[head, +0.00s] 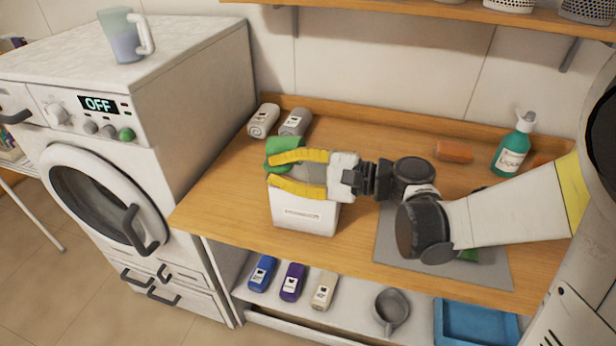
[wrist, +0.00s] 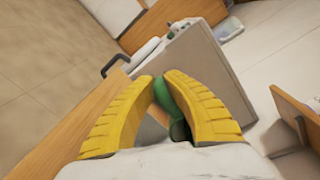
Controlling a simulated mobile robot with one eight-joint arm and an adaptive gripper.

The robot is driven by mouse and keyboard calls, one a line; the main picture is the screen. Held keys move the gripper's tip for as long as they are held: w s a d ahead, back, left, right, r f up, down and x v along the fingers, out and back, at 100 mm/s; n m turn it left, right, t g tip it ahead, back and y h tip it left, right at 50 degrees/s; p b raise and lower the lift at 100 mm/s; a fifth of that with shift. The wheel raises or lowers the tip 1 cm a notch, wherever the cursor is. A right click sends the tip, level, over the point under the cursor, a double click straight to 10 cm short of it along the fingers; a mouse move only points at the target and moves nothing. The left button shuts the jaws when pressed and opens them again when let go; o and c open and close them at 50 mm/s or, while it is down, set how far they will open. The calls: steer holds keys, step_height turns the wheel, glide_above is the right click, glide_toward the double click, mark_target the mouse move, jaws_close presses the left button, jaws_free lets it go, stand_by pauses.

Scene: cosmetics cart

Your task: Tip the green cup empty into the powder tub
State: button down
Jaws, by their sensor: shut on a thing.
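The green cup (head: 284,148) is between the yellow fingers of my gripper (head: 270,172), which is shut on it. Part of the cup is hidden behind the fingers, and I cannot tell how far it is tilted. In the wrist view the green cup (wrist: 172,108) shows between the two yellow finger tips (wrist: 165,82). The white powder tub (head: 303,214) with a label stands on the wooden counter, under and in front of my gripper. My gripper hides its top and opening. The contents of cup and tub are not visible.
The washing machine (head: 190,105) stands left, with a translucent jug (head: 123,38) on top. A green pump bottle (head: 513,147) and an orange block (head: 453,152) are at the right. A grey mat (head: 400,252) lies beside the tub.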

steer(key=shift+d+r+y+b, duration=0.1)
steer(key=shift+r+y+b, duration=0.3)
steer(key=shift+r+b, duration=0.05)
steer(key=shift+s+d+r+t+y+b, duration=0.15)
steer(key=shift+r+t+y+b, duration=0.15)
steer(key=shift+r+y+b, duration=0.3)
steer(key=shift+r, duration=0.15)
